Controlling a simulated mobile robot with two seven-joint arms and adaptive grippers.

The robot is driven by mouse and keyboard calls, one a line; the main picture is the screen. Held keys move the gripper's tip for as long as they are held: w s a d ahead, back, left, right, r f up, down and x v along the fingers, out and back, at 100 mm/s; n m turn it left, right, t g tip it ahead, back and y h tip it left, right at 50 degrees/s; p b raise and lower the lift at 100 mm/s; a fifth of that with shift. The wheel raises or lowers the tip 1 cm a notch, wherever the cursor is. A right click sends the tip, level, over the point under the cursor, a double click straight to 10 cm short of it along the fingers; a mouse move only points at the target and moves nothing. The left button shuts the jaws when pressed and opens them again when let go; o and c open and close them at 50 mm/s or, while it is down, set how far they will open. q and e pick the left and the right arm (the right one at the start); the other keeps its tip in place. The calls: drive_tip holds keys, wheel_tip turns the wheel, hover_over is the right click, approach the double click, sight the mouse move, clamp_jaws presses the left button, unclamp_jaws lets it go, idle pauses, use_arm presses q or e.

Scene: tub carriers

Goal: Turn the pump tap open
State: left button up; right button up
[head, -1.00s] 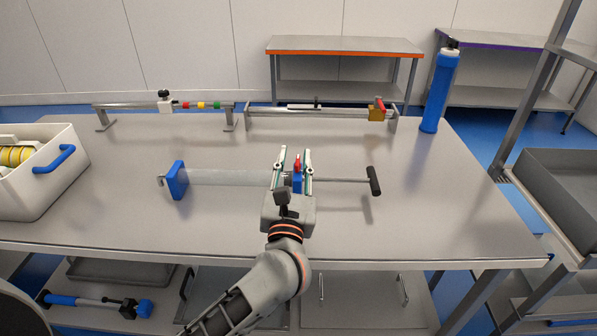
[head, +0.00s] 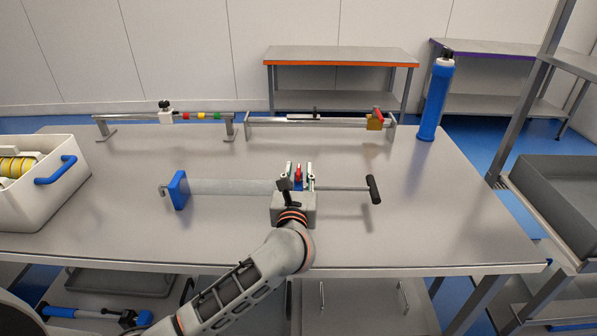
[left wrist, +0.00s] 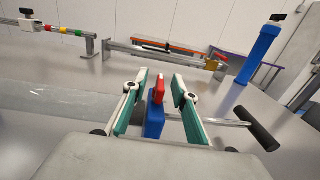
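The pump lies across the table, with a pale clear tube (head: 232,187), a blue end block (head: 179,190) on the left and a rod with a black T-handle (head: 374,189) on the right. Its red tap (head: 298,173) stands upright on a blue body, which shows in the left wrist view (left wrist: 154,120). My left gripper (head: 297,167) is open, one finger on each side of the red tap. The left wrist view shows gaps between the tap (left wrist: 159,86) and both fingers. The gripper body hides part of the pump. My right gripper is not in view.
A white tub (head: 40,195) with a blue handle stands at the left. Two metal rail assemblies (head: 205,118) (head: 340,121) stand along the back edge. A blue cylinder (head: 435,98) stands at the back right. The table's right side is clear.

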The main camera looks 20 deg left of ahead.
use_arm(q)
clamp_jaws()
drive_tip(key=shift+n+y, duration=0.4)
drive_tip(key=shift+y, duration=0.2)
unclamp_jaws()
drive_tip(key=shift+s, duration=0.1)
drive_tip(key=v, duration=1.2)
drive_tip(key=shift+r, duration=0.25)
